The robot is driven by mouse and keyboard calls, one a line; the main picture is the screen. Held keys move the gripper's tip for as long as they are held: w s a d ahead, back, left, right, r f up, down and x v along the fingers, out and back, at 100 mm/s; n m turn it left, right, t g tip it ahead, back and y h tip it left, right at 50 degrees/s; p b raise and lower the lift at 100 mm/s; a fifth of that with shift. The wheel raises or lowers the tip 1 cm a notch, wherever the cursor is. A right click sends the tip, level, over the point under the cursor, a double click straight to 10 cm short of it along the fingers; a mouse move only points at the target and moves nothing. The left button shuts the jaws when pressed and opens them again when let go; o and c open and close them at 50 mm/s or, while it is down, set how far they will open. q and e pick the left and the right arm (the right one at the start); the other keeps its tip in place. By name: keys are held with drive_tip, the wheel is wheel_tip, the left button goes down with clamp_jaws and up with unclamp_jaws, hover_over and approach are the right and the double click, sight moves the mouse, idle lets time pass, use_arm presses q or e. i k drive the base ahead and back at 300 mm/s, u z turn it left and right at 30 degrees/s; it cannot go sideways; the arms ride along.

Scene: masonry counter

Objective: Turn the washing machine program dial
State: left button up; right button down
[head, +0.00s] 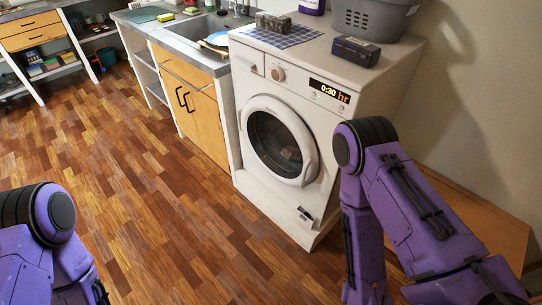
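The white washing machine (246,83) stands right of centre in the head view, beside the sink counter. Its round program dial (278,74) is on the upper front panel, left of a lit display (329,91) reading "0:30 hr". The round glass door (275,140) looks closed, with something dim inside. My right arm rises in front of the machine's right side, its links apart from the dial in the picture. My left arm is at the lower left corner, far from the machine. Neither gripper shows in this view.
On the machine's top are a grey block (273,22) on a checked cloth (283,37), a dark box (355,51) and a grey basket (372,18). The sink counter (187,63) adjoins on the left. A wooden bench (490,222) is at right. The wooden floor (150,190) in front is clear.

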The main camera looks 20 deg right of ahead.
sight(277, 73)
drive_tip(key=u, duration=0.3)
drive_tip(key=i, duration=0.8)
drive_tip(key=z, duration=1.3)
